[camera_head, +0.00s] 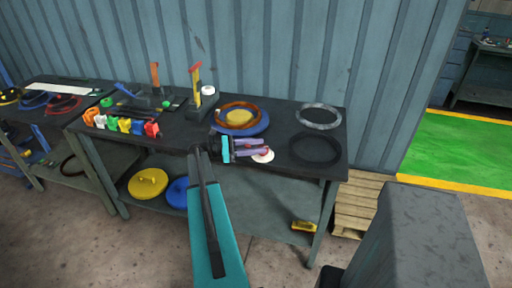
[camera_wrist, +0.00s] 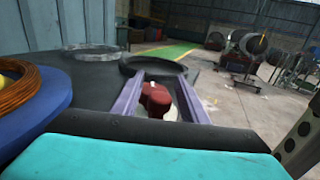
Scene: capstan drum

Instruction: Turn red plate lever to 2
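The red plate lever (camera_wrist: 155,98) shows in the wrist view as a dark red knob on a white round plate (camera_wrist: 171,113). In the head view the white plate (camera_head: 263,157) is at the front of the table, partly under my fingers. My gripper (camera_head: 268,147) reaches over it from the left. In the wrist view my gripper (camera_wrist: 160,78) has its two purple fingers apart, one on each side of the red lever, with visible gaps. Whether either finger touches it cannot be told. The number markings are not readable.
A blue spool with copper wire (camera_head: 240,119) stands close behind my gripper. A grey ring (camera_head: 319,117) and a black ring (camera_head: 316,149) lie on the table (camera_head: 283,113) to the right. Upright tools (camera_head: 197,88) and coloured pieces (camera_head: 122,123) are to the left.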

